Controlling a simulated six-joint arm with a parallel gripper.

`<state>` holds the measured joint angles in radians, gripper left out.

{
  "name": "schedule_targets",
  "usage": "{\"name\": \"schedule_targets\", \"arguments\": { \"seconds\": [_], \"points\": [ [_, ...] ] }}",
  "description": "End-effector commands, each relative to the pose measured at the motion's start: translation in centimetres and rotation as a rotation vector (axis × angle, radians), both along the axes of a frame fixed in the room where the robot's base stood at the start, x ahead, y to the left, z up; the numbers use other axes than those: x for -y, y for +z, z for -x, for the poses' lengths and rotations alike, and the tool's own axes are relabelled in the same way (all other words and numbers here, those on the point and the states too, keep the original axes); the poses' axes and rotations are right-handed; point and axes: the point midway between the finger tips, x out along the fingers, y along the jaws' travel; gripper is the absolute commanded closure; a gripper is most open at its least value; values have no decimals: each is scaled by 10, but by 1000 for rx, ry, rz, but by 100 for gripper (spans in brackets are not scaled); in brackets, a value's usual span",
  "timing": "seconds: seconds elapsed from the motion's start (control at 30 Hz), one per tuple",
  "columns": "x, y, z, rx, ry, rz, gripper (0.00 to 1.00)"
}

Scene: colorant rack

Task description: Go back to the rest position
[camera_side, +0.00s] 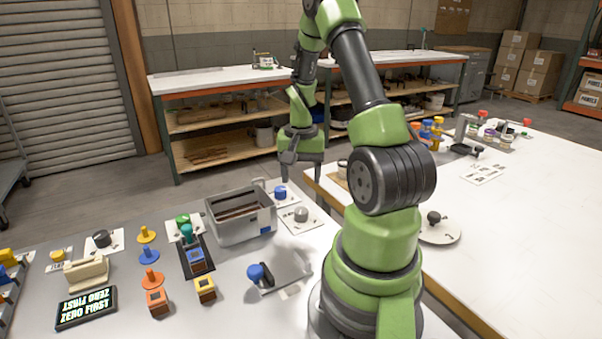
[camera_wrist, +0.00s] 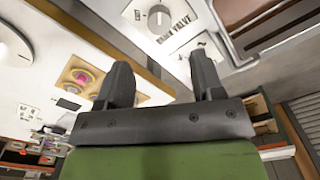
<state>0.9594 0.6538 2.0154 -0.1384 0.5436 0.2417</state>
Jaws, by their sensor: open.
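My gripper (camera_side: 302,174) hangs from my green and black arm, pointing down, beyond the grey bin and near the gap between the two tables in the side view. Its two dark fingers are apart with nothing between them; in the wrist view the open gripper (camera_wrist: 160,75) is also empty. It appears clear of the surfaces, though its exact height is hard to judge.
The grey bin (camera_side: 243,232) stands left of my gripper, beside a blue knob (camera_side: 280,193) and a grey knob (camera_side: 301,214). The right table's near part is mostly bare.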

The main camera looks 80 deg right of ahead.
Motion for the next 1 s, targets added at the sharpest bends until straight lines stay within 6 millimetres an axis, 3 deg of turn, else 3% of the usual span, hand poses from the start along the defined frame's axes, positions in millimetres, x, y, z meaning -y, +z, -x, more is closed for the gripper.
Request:
{"name": "schedule_targets", "arguments": {
  "seconds": [0.27, 0.43, 0.6, 0.7, 0.87, 1.0],
  "points": [
    [-1, 2, -2, 3, 5, 3, 39],
    [-21, 36, -23, 51, 94, 48, 39],
    [-76, 98, -50, 163, 283, 116, 39],
    [-116, 131, -54, 241, 402, 145, 39],
    [-178, 171, -42, 378, 594, 170, 39],
    [-223, 193, -17, 501, 756, 172, 39]
  ]
}}
